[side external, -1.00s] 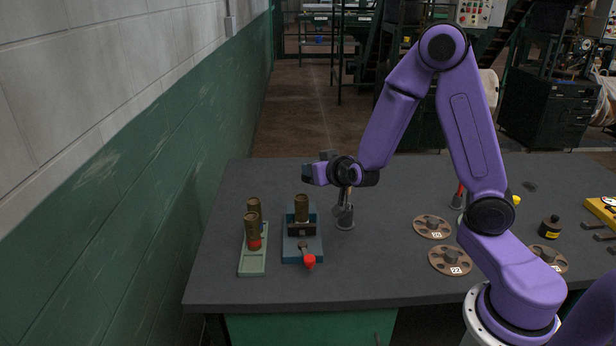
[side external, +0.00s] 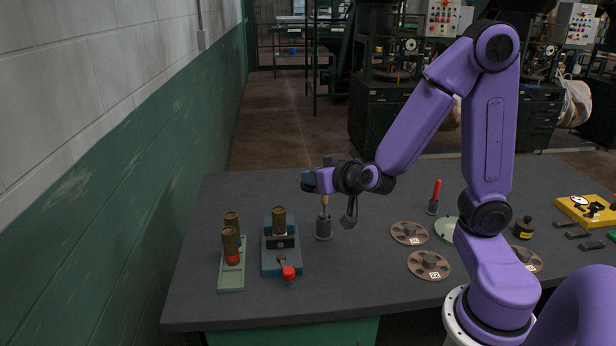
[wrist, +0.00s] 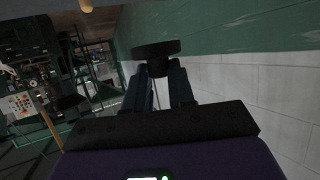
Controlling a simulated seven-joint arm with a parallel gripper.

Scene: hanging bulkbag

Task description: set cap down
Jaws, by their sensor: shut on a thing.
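In the wrist view my gripper (wrist: 159,78) has its two dark blue fingers close together, shut on a dark, round, flat-topped piece that looks like the cap (wrist: 156,48). In the side view my gripper (side external: 308,181) points left, held above the grey bench behind the blue clamp fixture (side external: 270,264); the cap is not clear to make out there. A brown ribbed cylinder (side external: 279,219) stands upright in the fixture, which has a red-tipped lever (side external: 288,272) at its front.
A green tray (side external: 230,280) with brown cylinders is left of the fixture. A grey holder (side external: 323,231) with a wooden-handled tool stands close below my gripper. Spoked brown discs (side external: 408,233), a red-handled tool (side external: 436,194) and a black bottle (side external: 523,229) are rightward. The front middle bench is clear.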

